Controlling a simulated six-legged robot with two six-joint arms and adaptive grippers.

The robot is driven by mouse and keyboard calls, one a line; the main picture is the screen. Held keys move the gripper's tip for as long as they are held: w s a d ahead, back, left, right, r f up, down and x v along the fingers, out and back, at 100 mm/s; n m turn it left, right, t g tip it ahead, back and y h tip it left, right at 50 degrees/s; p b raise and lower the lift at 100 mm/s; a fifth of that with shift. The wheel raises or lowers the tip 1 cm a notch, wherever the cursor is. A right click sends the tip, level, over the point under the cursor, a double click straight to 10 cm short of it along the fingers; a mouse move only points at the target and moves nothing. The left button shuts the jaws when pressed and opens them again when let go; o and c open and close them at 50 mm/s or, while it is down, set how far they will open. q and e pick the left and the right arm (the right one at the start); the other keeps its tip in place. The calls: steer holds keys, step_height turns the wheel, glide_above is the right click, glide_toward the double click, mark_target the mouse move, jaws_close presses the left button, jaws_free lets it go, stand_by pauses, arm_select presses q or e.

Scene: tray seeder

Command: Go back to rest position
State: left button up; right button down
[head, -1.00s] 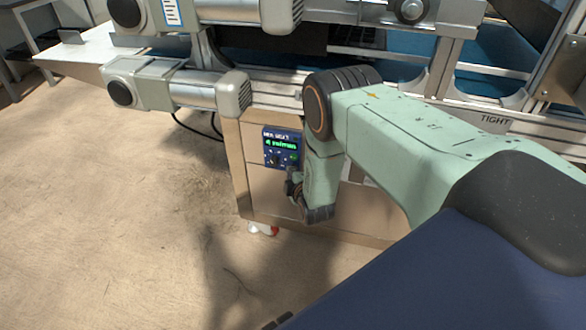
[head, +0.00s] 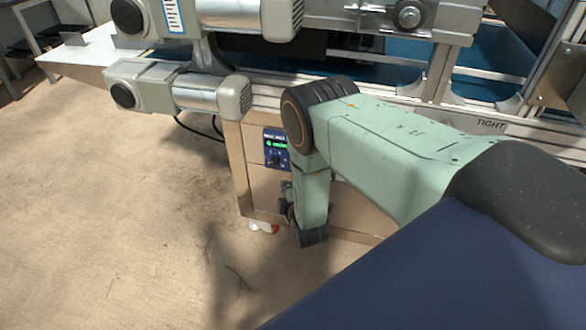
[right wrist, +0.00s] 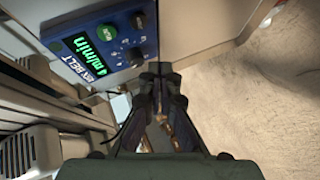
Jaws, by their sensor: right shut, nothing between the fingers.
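My right arm comes in from the right in the head view, its wrist bent down in front of the machine cabinet. My right gripper (head: 286,203) is small and dark there, partly hidden by the wrist. In the right wrist view the fingers of my right gripper (right wrist: 159,70) meet at the tips, shut and empty. A blue control panel (head: 276,139) with a lit green display sits on the cabinet, just above the gripper. In the right wrist view the panel (right wrist: 75,35) shows "m/min" and several knobs, left of the fingertips and apart from them. My left gripper is not in view.
The floor (head: 110,220) at the left is clear.

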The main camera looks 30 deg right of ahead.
stand_by(0.7)
steer(key=s+a+f+m+g+y+p, duration=0.1)
steer(key=s+a+f+m+g, duration=0.3)
steer(key=s, duration=0.7)
steer(key=s+a+f+m+g+y, duration=0.25)
steer(key=s+m+g, duration=0.2)
steer(key=s, duration=0.55)
steer(key=s+a+r+m+g+p, duration=0.1)
steer(key=s+a+r+g+p, duration=0.1)
steer(key=s+r, duration=0.4)
steer(key=s+a+r+m+g+p, duration=0.1)
steer(key=s+a+r+m+g, duration=0.1)
steer(key=s+r, duration=0.5)
steer(key=s+y, duration=0.1)
steer(key=s, duration=0.3)
steer(key=shift+a+g+p, duration=0.35)
steer(key=shift+a, duration=0.05)
steer(key=shift+f, duration=0.1)
